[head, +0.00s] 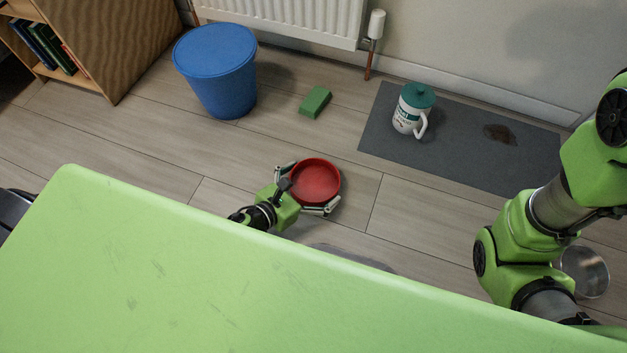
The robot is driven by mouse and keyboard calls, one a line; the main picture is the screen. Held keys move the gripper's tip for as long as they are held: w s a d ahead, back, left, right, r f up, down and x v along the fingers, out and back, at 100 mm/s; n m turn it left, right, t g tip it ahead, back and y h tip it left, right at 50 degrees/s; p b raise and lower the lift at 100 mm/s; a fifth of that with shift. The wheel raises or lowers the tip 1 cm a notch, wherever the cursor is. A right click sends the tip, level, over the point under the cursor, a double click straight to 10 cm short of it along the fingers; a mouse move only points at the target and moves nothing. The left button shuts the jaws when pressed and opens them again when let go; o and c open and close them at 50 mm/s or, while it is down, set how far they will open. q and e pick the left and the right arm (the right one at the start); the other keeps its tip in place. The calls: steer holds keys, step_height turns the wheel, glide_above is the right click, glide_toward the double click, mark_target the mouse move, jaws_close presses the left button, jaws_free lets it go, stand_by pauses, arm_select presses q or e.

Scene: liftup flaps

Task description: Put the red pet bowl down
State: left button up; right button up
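The red pet bowl (316,182) is a round, shallow dish near the middle of the head view, low over or on the wooden floor. I cannot tell whether its base touches the floor. My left gripper (308,187) has one finger along the bowl's upper left side and the other along its lower side, so it is shut on the bowl. The bowl looks level and empty. My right arm shows at the right, but its gripper is out of view.
A grey mat (460,142) with a dark stain (499,133) bears a white jug with a teal lid (411,108). A blue bin (217,72), a green block (315,102) and a shelf (120,45) stand behind. A metal bowl (590,270) is at right. Bare floor surrounds the red bowl.

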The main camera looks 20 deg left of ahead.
arm_select(q)
steer(key=shift+r, duration=0.15)
steer(key=shift+r+p, duration=0.25)
steer(key=shift+p, duration=0.1)
steer(key=p+v, duration=0.3)
steer(key=v, duration=0.9)
steer(key=shift+f+p, duration=0.2)
steer(key=shift+p, duration=0.1)
stand_by(0.7)
